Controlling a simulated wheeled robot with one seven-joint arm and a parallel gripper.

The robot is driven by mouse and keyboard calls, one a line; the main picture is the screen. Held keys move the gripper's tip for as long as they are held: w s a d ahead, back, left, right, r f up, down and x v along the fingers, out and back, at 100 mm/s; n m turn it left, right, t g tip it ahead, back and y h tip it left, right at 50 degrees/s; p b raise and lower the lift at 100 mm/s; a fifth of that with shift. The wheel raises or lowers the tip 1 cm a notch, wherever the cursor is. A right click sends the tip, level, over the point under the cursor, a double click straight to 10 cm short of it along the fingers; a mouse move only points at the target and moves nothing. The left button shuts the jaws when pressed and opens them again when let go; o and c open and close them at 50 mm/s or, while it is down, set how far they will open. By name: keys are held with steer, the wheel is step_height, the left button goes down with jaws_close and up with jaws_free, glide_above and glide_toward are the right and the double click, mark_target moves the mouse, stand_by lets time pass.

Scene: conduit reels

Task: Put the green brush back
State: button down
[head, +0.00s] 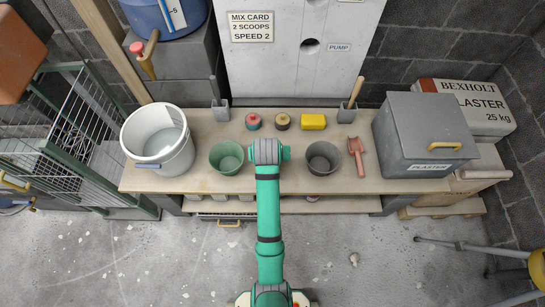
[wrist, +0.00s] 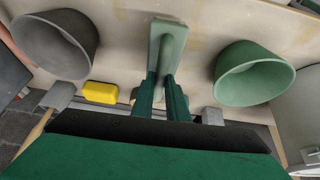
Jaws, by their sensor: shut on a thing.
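My gripper (wrist: 166,78) is shut on a pale green brush (wrist: 168,38), which shows between and beyond the fingers in the wrist view. The brush is above the workbench (wrist: 135,30); whether it touches the wood I cannot tell. In the head view my arm reaches over the middle of the bench and hides the brush. Two grey holders stand at the back of the bench: the left holder (head: 221,111) has a dark upright piece, the right holder (head: 347,113) has a wooden handle in it. Both show in the wrist view, one with the handle (wrist: 59,95), the other plain grey (wrist: 212,116).
A green bucket (head: 227,158) stands left of my arm, a dark grey bucket (head: 323,158) right. A red scoop (head: 357,158), yellow sponge (head: 313,121), and red (head: 253,121) and olive (head: 283,121) round items are nearby. A white tub (head: 140,125) and grey plaster bin (head: 410,115) flank them.

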steer(key=shift+w+d+f, duration=0.1)
steer(key=shift+w+f, duration=0.3)
steer(key=shift+w+d+f, duration=0.15)
steer(key=shift+d+f, duration=0.05)
steer(key=shift+f, duration=0.05)
steer(key=shift+a+f, duration=0.15)
steer(key=shift+f, duration=1.3)
steer(key=shift+f, duration=0.15)
steer(key=c, duration=1.7)
jaws_free()
steer(key=shift+c, duration=0.2)
